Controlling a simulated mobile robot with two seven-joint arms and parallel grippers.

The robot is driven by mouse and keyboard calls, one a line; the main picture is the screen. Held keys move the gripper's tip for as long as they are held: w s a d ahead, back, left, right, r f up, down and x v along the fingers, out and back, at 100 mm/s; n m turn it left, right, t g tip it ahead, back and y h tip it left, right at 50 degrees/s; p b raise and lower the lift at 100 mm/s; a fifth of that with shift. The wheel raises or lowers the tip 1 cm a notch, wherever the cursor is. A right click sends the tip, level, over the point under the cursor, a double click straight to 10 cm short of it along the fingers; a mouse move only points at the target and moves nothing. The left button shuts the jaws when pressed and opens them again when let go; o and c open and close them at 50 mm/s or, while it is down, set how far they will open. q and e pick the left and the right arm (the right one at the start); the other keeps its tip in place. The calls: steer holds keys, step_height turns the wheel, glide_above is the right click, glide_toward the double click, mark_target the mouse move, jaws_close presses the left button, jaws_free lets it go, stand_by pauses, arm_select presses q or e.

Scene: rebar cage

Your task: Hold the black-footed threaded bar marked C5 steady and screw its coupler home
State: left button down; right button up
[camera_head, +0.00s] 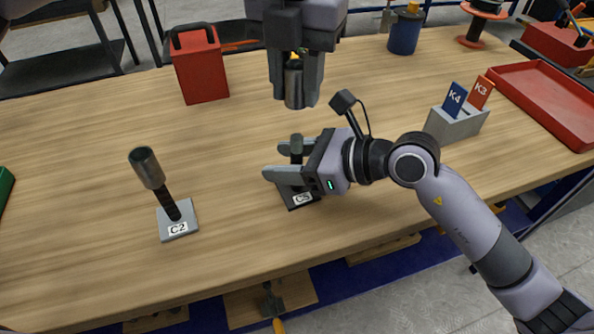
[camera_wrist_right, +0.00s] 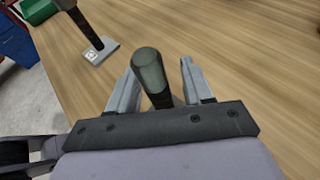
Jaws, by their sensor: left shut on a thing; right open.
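The threaded bar C5 (camera_head: 297,146) stands upright on a black foot (camera_head: 286,197) with a white C5 label. My right gripper (camera_head: 278,160) is open, with one finger on each side of this bar and visible gaps in the right wrist view, where the bar (camera_wrist_right: 150,72) has a rounded grey-green top. The right gripper hides part of the bar and foot in the head view. My left gripper (camera_head: 295,97) points down and is shut on a grey cylindrical coupler (camera_head: 293,82). The coupler hangs above the bar's top, apart from it in the picture.
Bar C2 (camera_head: 171,203) stands on a light grey foot at the left, with a grey sleeve on top. A red box with a handle (camera_head: 202,72) stands behind. A block with cards K4 and K3 (camera_head: 455,122) and a red tray (camera_head: 545,100) are at the right.

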mark_target(297, 136)
jaws_close()
arm_select(q)
steer(key=shift+f, duration=2.5)
steer(key=shift+f, duration=0.95)
